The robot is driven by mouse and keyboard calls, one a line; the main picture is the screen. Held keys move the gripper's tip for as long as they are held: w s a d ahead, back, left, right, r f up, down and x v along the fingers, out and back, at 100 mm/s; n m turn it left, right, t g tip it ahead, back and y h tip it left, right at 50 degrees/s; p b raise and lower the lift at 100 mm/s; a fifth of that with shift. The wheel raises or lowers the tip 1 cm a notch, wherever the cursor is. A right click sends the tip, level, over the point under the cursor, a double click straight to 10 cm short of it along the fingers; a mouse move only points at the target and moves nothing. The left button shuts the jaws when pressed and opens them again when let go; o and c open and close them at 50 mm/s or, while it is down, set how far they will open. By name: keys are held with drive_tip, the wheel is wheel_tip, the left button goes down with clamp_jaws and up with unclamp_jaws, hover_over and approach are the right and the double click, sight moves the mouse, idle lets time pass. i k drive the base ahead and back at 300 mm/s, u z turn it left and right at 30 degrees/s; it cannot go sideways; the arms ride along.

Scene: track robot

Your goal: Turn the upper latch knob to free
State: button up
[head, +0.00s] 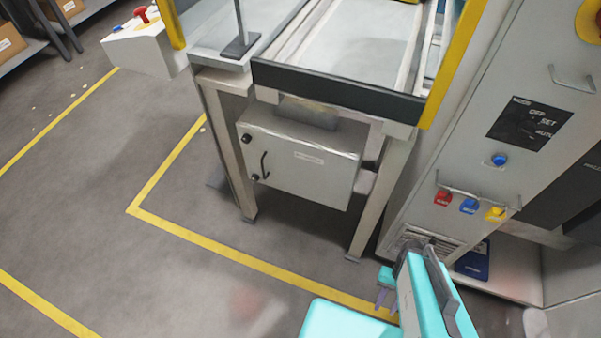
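A grey box cabinet (310,160) hangs under the conveyor frame in the head view. Its door carries a dark upper latch knob (247,138) near the top left corner. A dark lower knob (254,177) sits near the bottom left, with a curved black handle (264,165) between the knobs. The angle of the upper knob is too small to read. My gripper (385,299) is at the lower right, below and right of the cabinet and well apart from it. Its fingers point downward and look small and partly hidden by my turquoise arm, so their opening is unclear.
Frame legs (228,150) stand on both sides of the cabinet. A tall control cabinet (505,75) with coloured padlocks (468,206) stands at the right. A yellow floor line (215,250) runs in front. The floor before the cabinet is clear.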

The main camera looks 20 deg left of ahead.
sight(246, 138)
drive_tip(key=u, duration=1.15)
drive_tip(key=k, duration=1)
drive_tip(key=u, duration=0.25)
drive_tip(key=i, duration=1)
drive_tip(key=u, duration=0.05)
